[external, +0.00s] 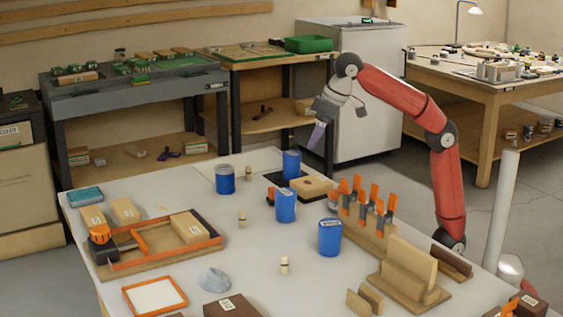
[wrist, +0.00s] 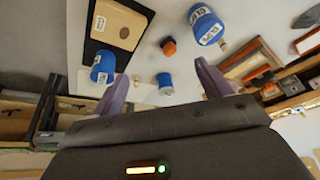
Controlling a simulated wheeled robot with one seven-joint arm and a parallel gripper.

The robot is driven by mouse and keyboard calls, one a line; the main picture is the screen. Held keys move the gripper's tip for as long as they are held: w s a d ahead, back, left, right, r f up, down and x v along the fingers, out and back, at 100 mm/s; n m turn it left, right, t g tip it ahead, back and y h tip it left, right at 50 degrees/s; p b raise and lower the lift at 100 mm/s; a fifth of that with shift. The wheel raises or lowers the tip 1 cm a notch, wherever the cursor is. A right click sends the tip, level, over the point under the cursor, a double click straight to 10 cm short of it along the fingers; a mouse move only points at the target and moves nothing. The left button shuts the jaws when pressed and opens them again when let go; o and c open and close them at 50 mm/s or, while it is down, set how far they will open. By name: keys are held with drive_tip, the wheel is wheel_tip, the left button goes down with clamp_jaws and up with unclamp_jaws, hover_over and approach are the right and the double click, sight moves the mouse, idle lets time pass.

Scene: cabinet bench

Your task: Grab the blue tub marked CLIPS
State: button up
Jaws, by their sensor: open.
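Several blue tubs stand on the pale table. One tub (external: 285,205), left of the orange-clamp rack, has a white label that seems to read CLIPS in the wrist view (wrist: 207,25). Another tub (external: 291,164) stands at the far edge of a black mat; its label in the wrist view (wrist: 103,68) is too small to read surely. A third tub (external: 225,180) also shows in the wrist view (wrist: 165,83), and a fourth tub (external: 330,237) stands nearer the front. My gripper (external: 316,142) is open and empty above the table's far side, its purple fingers (wrist: 161,72) apart.
A wooden block (external: 311,187) lies on the black mat, with a small orange item (wrist: 168,46) beside it. The orange-clamp rack (external: 368,222) stands close right of the tubs. A wood-and-orange frame (external: 150,250) is at left. Small pegs stand between.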

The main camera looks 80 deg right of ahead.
approach(289, 192)
drive_tip(key=w, duration=0.1)
drive_tip(key=shift+w+d+f+b, duration=0.1)
drive_tip(key=shift+f+b, duration=0.05)
drive_tip(key=shift+f, duration=0.9)
drive_tip(key=shift+w+f+b, duration=0.1)
drive_tip(key=shift+f+b, duration=0.05)
drive_tip(key=shift+f, duration=0.9)
drive_tip(key=b+x, duration=0.1)
drive_tip(key=x, duration=0.6)
drive_tip(key=shift+w+a+f+b, duration=0.2)
drive_tip(key=shift+w+f+b, duration=0.05)
drive_tip(key=shift+f+b, duration=0.1)
drive_tip(key=c, duration=1.1)
drive_tip(key=shift+r, duration=0.15)
